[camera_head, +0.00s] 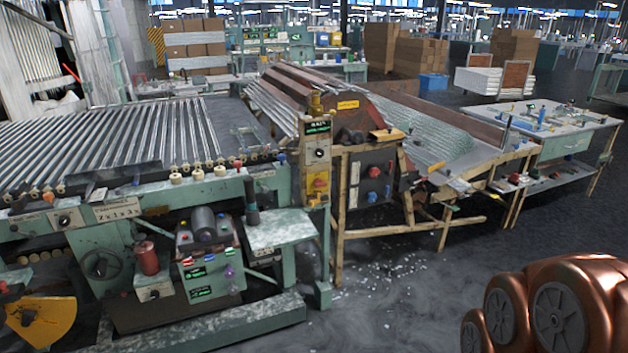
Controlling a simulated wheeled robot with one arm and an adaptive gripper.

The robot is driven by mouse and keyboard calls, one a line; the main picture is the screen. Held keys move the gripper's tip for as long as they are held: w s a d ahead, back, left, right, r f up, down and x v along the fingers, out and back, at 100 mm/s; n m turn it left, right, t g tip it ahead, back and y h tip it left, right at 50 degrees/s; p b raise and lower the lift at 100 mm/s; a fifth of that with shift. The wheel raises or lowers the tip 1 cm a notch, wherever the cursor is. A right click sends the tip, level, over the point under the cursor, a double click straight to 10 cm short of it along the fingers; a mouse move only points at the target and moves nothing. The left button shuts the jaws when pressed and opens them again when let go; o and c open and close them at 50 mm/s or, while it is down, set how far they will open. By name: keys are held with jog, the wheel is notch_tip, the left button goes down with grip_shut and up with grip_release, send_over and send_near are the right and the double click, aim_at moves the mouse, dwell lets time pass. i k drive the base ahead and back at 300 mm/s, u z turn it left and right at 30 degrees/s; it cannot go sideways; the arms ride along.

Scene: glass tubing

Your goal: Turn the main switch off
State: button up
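A red rotary knob on a yellow plate (318,183) sits on the upright control post (318,165) at the machine's right end. It looks like a main switch, but its label and its position cannot be read. Above it on the same post are a round dial with a black centre (319,153) and a dark panel with green lettering (317,126). A grey control box (372,178) to the right also carries a red knob (374,171).
A green machine (277,237) with a bed of glass tubes (110,140) fills the left. A wooden-framed sloping table (440,135) and a workbench (560,130) stand at the right. The grey floor (400,290) in front of the post is open, with scattered white fragments.

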aim_at(318, 183)
jog(key=u, duration=0.65)
jog(key=i, duration=0.9)
jog(key=u, duration=0.85)
